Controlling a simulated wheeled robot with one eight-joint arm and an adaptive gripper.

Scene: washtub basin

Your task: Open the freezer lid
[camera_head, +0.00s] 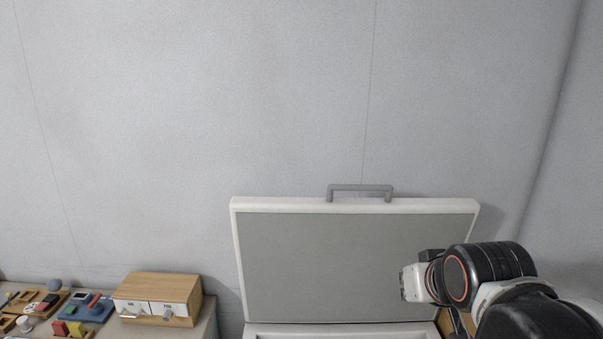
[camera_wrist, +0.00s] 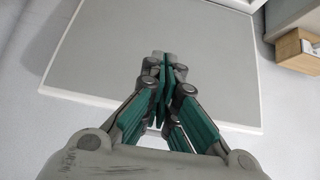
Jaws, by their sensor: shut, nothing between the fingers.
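The freezer lid (camera_head: 340,265) stands raised against the wall in the head view, its grey inner panel and white frame facing me. Its grey handle (camera_head: 360,188) sits on the top edge. Part of the freezer body's white rim (camera_head: 300,331) shows below the lid at the picture's bottom edge. In the wrist view the lid's grey panel (camera_wrist: 215,60) fills much of the background. My gripper (camera_wrist: 163,58) is shut and empty, its fingertips in front of the panel; I cannot tell whether they touch it. In the head view my arm hides the lid's lower right part.
A table at lower left holds a wooden box (camera_head: 158,295) with two drawers, a blue tray (camera_head: 88,306) and several small colored items. The wooden box also shows in the wrist view (camera_wrist: 297,52) at right. The wall (camera_head: 200,110) behind the lid is bare.

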